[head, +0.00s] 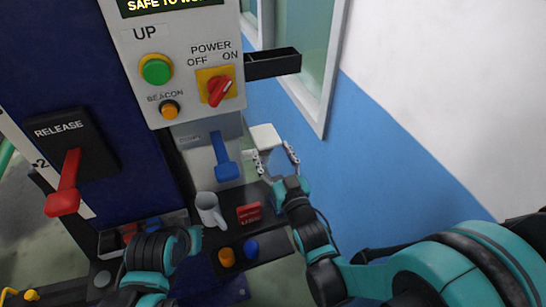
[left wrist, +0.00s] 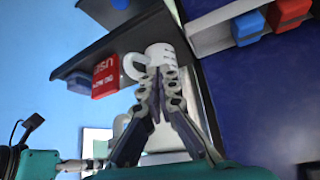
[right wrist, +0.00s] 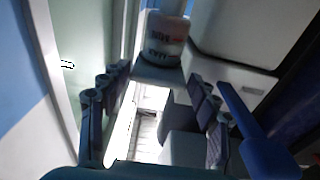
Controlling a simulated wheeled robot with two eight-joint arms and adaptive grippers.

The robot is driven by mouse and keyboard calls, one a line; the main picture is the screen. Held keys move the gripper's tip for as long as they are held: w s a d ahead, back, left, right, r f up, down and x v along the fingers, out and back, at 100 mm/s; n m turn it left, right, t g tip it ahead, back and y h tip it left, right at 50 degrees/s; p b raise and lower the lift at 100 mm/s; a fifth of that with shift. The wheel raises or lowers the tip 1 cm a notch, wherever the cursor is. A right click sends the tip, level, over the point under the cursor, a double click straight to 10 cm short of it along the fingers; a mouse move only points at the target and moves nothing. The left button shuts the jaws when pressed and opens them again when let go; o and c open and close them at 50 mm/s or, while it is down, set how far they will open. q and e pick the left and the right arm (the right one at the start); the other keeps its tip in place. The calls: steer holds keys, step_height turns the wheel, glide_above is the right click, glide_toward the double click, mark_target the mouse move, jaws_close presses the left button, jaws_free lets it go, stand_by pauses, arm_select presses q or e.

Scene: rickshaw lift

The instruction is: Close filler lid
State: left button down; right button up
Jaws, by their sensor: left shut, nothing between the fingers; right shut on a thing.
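In the head view a pale lid-like piece (head: 265,135) shows right of the blue lever (head: 224,162). I take it for the filler lid. My right gripper (head: 275,158) is at its near edge, fingers apart on either side and shut on it. In the right wrist view the fingers (right wrist: 150,110) flank a bright pale surface; the contact itself is unclear. A pale reservoir with lettered marks (right wrist: 165,38) stands beyond the fingers. My left gripper (left wrist: 155,82) is shut and empty in the left wrist view, in front of a white mug (left wrist: 160,55). Its fingertips are hidden in the head view.
The mug (head: 210,209) and a red box (head: 249,213) stand on a dark shelf. An orange knob (head: 227,257) and a blue knob (head: 251,247) are in front. The control panel (head: 183,100) is above, and a red release lever (head: 66,185) is at left.

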steer(key=shift+f+b, duration=0.35)
steer(key=shift+f, duration=0.05)
steer(key=o, duration=1.7)
steer(key=shift+w, duration=0.1)
steer(key=shift+r, duration=0.1)
steer(key=shift+r, duration=4.95)
